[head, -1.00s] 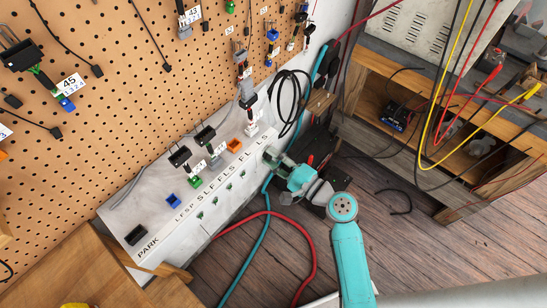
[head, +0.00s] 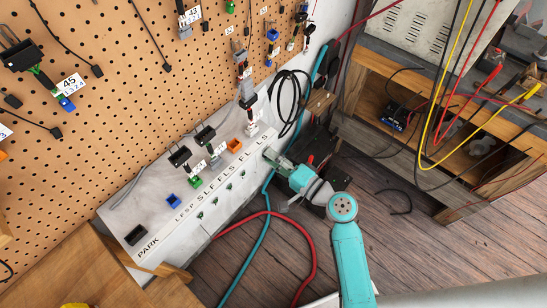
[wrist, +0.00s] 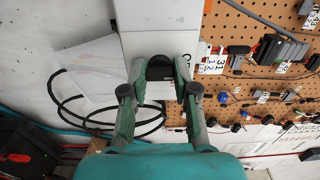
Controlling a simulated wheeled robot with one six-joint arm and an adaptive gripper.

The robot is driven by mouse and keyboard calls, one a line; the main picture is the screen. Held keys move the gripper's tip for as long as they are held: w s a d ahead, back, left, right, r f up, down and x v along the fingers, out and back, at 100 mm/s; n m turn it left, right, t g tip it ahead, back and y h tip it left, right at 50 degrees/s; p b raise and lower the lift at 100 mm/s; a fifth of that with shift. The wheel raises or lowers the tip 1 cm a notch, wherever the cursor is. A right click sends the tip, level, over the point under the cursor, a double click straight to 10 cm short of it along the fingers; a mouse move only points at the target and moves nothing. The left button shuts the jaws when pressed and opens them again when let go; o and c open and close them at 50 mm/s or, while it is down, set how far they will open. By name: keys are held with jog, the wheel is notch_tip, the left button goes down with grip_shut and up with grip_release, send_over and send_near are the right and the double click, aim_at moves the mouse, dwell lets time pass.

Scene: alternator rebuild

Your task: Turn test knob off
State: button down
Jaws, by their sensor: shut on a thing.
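The test knob (wrist: 160,68) is a dark, rounded knob on a pale grey-white box (wrist: 158,18) in the wrist view. My gripper (wrist: 160,75) has one finger on each side of the knob and is shut on it. In the head view my gripper (head: 276,163) reaches the right end of the long white panel (head: 228,200). The knob cannot be made out there, as it is hidden or too small. Its pointer and any markings around it cannot be read.
A pegboard (head: 120,80) with hanging connectors rises behind the panel. A red cable (head: 310,250) and a teal cable (head: 243,262) run over the floor close to my arm. A wooden bench (head: 440,180) with red and yellow leads stands at the right.

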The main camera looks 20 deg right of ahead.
jog(key=c, duration=0.9)
grip_release()
jog(key=shift+s, duration=0.1)
jog(key=v, duration=1.2)
jog(key=shift+f, duration=0.1)
